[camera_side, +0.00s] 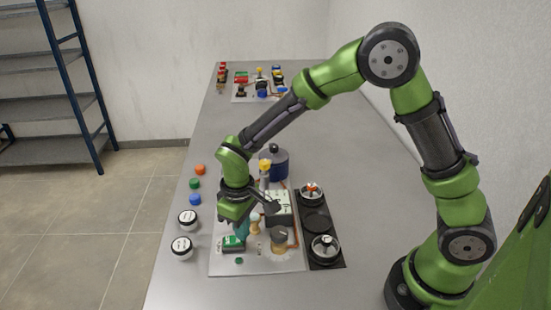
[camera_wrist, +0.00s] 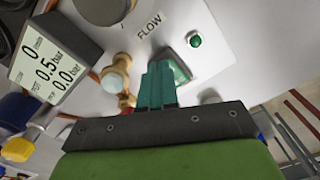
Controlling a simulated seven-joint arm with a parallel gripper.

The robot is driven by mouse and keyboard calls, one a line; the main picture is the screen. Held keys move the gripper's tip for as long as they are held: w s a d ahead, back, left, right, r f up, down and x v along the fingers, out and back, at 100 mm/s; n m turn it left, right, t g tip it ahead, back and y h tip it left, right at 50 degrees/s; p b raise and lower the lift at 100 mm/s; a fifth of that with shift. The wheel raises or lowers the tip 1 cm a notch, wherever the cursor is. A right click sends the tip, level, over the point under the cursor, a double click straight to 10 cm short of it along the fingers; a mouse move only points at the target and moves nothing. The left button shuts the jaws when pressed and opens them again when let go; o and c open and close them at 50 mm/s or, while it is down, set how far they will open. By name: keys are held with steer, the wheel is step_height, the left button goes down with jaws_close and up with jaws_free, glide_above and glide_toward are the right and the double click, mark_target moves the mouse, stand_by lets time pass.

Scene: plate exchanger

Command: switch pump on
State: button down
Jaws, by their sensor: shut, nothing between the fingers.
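My gripper (camera_wrist: 160,68) shows its teal fingers pressed together, with nothing between them. In the side view my gripper (camera_side: 238,230) points down over the front left of the light panel. A green rectangular part (camera_wrist: 181,70) with a pale edge, which looks like a switch, lies right behind the fingertips and is partly hidden by them. It also shows in the side view (camera_side: 233,244), just below my gripper. I cannot tell whether the fingertips touch it or which position it is in. A small green light or button (camera_wrist: 195,41) sits beside it on the panel (camera_wrist: 222,42).
A display (camera_wrist: 50,67) reads 0, 0.5 bar and 0.0 bar. Brass fittings (camera_wrist: 122,62) stand close left of the fingers. A blue tank (camera_side: 276,166) stands behind. Black-rimmed dishes (camera_side: 324,249) lie right, labelled white jars (camera_side: 182,249) left.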

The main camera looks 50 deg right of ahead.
steer(key=shift+f, duration=0.35)
steer(key=shift+r, duration=0.1)
step_height(320, 180, up, 7)
stand_by(0.9)
steer(key=s+d+r+m+t+y, duration=0.1)
steer(key=s+d+r+m+t, duration=0.2)
steer(key=s+d+r, duration=0.2)
steer(key=s+d+r+m+t+y, duration=0.1)
steer(key=s+d+r+m+t, duration=0.3)
steer(key=s+r, duration=0.5)
steer(key=shift+s+d+r, duration=0.2)
steer(key=shift+s+d, duration=0.35)
steer(key=shift+d, duration=0.35)
